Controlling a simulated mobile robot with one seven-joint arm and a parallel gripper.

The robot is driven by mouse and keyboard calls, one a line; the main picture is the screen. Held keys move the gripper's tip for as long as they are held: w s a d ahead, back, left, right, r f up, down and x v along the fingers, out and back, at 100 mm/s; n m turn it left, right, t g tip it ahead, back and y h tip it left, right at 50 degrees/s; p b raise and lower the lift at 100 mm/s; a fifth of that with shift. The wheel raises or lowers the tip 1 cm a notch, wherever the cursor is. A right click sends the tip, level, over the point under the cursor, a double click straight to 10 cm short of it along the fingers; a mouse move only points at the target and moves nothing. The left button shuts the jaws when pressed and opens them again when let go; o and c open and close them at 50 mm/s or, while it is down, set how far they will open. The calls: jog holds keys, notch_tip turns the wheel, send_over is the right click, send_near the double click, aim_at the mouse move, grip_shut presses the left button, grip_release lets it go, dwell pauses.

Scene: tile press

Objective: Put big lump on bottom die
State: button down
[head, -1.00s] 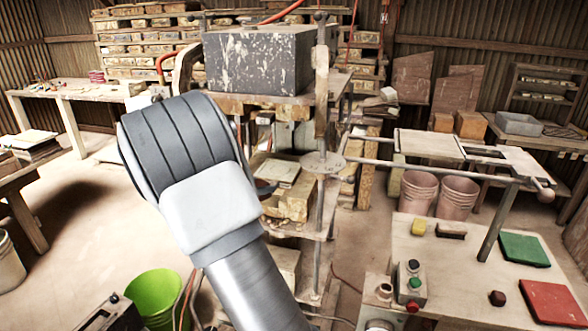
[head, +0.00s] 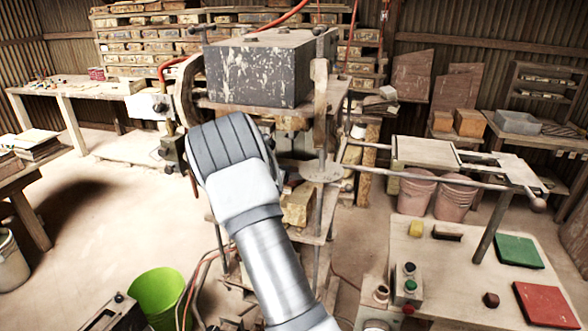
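My gripper is not visible; my arm's grey and white links cover the middle of the press, and whatever the gripper holds is hidden. A small dark red lump (head: 491,299) lies on the worktable at the right, between the control box and a red mat. I cannot tell whether it is the big lump; no other lump shows clearly. The press has a heavy dark upper block (head: 258,72) on a frame. The bottom die cannot be made out, as my arm hides much of the space under the block.
The worktable (head: 455,270) carries a green mat (head: 517,250), a red mat (head: 545,303), a yellow block (head: 416,229), a dark brush-like piece (head: 447,235) and a button box (head: 407,283). Rails with a flat plate (head: 425,152) reach right from the press. A green bucket (head: 158,294) stands on the floor.

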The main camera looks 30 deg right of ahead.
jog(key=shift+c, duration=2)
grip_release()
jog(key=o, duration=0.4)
